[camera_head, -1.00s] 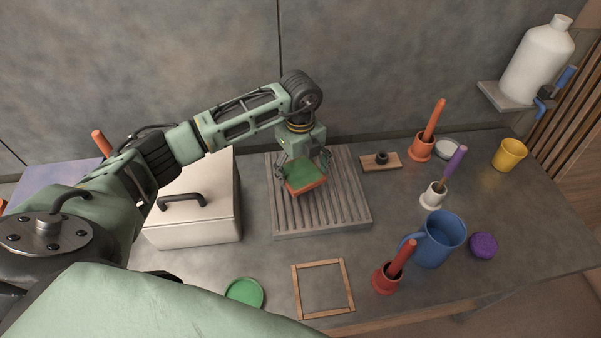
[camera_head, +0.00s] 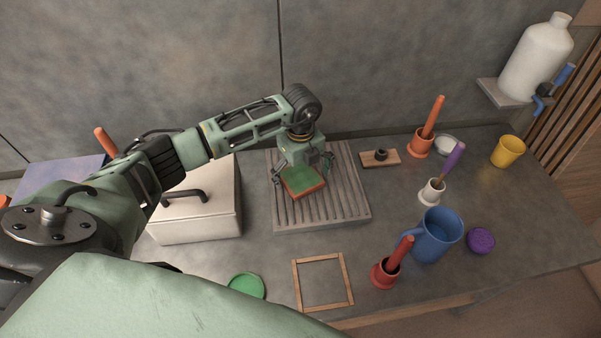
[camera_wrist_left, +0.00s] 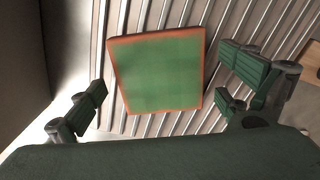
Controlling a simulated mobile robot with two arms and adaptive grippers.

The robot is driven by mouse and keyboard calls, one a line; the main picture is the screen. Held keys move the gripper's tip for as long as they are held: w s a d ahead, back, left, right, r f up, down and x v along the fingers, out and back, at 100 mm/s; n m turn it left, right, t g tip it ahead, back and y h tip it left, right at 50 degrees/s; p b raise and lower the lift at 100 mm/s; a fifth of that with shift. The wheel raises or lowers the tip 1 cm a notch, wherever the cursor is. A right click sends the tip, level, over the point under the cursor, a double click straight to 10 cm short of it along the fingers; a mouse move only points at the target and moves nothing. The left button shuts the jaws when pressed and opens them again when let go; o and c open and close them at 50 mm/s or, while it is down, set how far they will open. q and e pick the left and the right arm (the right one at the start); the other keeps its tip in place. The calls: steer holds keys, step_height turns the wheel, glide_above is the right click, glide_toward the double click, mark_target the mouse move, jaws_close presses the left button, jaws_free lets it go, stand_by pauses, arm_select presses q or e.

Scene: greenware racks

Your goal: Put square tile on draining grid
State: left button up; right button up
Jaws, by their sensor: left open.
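The square tile (camera_head: 304,181), green on top with an orange-brown edge, lies on the ribbed grey draining grid (camera_head: 345,205). It also shows in the left wrist view (camera_wrist_left: 160,72), lying across the ribs of the grid (camera_wrist_left: 240,20). My left gripper (camera_head: 302,178) is over the tile, with its fingers apart on either side. In the left wrist view the fingers (camera_wrist_left: 165,100) stand clear of the tile's edges, with gaps on both sides. My right gripper is not in view.
A lidded cream box (camera_head: 200,215) stands close left of the grid. A wooden frame (camera_head: 322,283) and green disc (camera_head: 246,286) lie in front. A blue mug (camera_head: 437,235), red pot (camera_head: 385,274) and white pot (camera_head: 432,192) stand to the right. The wall is behind.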

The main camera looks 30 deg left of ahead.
mark_target(301, 176)
arm_select(q)
steer(key=shift+r, duration=0.2)
steer(key=shift+w+r, duration=0.1)
steer(key=shift+r, duration=0.15)
step_height(301, 176, up, 11)
steer(key=b, duration=0.4)
steer(key=shift+r, duration=0.2)
